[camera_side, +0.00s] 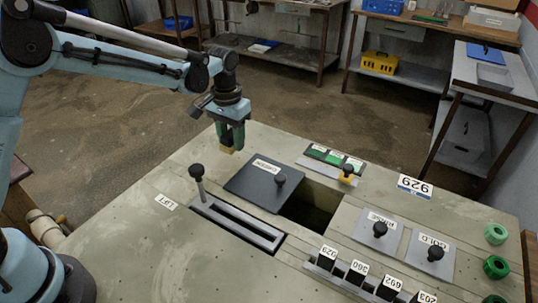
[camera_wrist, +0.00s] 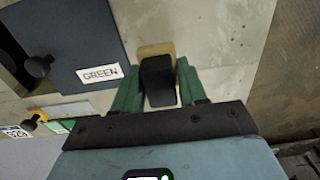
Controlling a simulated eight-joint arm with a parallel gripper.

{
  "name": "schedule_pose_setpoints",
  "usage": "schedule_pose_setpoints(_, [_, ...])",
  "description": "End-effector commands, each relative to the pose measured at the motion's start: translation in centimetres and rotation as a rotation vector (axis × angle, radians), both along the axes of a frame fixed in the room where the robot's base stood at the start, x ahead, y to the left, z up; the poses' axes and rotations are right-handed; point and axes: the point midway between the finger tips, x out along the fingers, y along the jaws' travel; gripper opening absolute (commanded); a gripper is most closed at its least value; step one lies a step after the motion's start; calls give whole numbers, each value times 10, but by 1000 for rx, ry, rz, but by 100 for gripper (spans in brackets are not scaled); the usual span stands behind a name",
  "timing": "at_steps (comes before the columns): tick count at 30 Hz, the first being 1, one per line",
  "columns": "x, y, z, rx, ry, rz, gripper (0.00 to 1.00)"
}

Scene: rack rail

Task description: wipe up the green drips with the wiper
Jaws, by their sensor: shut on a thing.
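My gripper (camera_side: 231,138) has green fingers and is over the back left part of the worktop (camera_side: 150,235). In the wrist view my gripper (camera_wrist: 158,90) is shut on the wiper's black handle (camera_wrist: 158,82). The wiper's tan pad (camera_wrist: 156,49) shows past the handle, and also below the fingers in the side view (camera_side: 227,150). I cannot tell whether the pad touches the worktop. I can make out no green drips in either view. A dark sliding lid (camera_side: 252,187) with a black knob lies right of my gripper; its label reads GREEN in the wrist view (camera_wrist: 100,75).
A dark opening (camera_side: 312,212) lies beside the lid. A slotted rail (camera_side: 235,222) with an upright black-knobbed lever (camera_side: 198,180) stands in front. A green-marked panel (camera_side: 334,158), two knobbed plates (camera_side: 378,238), several labelled black blocks (camera_side: 357,272) and green rings (camera_side: 495,266) are to the right.

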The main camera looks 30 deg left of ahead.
Motion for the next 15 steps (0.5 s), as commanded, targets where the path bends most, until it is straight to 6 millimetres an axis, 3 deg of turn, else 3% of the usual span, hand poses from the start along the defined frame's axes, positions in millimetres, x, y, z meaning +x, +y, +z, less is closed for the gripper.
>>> schedule_pose_setpoints(15, [0, 0, 43, 0, 0, 0, 17])
